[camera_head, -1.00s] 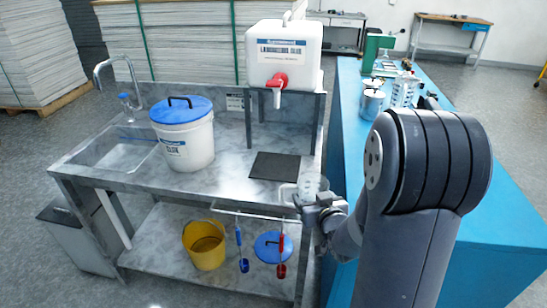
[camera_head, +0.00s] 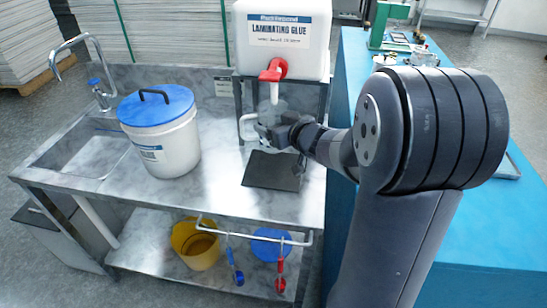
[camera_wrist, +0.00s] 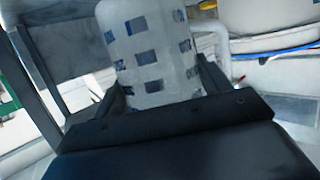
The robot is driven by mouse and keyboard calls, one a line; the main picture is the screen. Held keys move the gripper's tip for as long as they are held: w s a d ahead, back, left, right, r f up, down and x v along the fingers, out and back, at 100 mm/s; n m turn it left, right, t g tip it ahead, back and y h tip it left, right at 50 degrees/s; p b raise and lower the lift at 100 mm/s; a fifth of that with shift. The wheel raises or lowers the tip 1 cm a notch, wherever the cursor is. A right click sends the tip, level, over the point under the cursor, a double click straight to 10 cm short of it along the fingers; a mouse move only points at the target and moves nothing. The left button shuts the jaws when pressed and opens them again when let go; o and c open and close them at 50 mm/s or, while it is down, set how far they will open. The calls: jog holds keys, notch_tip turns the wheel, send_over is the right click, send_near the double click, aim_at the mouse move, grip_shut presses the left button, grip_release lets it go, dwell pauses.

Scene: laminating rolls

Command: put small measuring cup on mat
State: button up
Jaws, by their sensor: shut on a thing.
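The small measuring cup (camera_head: 269,112) is translucent, with a white handle to its left. It also shows in the wrist view (camera_wrist: 150,50), upright, with blue and grey marks on its wall. My gripper (camera_head: 272,128) is shut on the cup, with a finger on either side of it in the wrist view (camera_wrist: 155,95). The dark mat (camera_head: 270,172) lies flat on the metal counter. In the head view the cup appears just beyond the mat's far edge, below the red tap (camera_head: 272,70); its exact height above the counter is hard to tell.
The white glue tank (camera_head: 282,35) stands on a raised stand behind the cup. A white bucket with a blue lid (camera_head: 160,130) stands left on the counter, beside the sink (camera_head: 80,150). A blue bench (camera_head: 440,235) is on the right.

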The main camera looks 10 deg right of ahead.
notch_tip(320, 180, down, 9)
jog(key=shift+r+b, duration=0.1)
jog(key=shift+b, duration=1)
jog(key=shift+f, duration=0.2)
jog(key=o, duration=1)
jog(key=shift+r, duration=0.1)
jog(key=shift+r, duration=0.2)
jog(key=p+v, duration=0.1)
jog(key=v, duration=1.1)
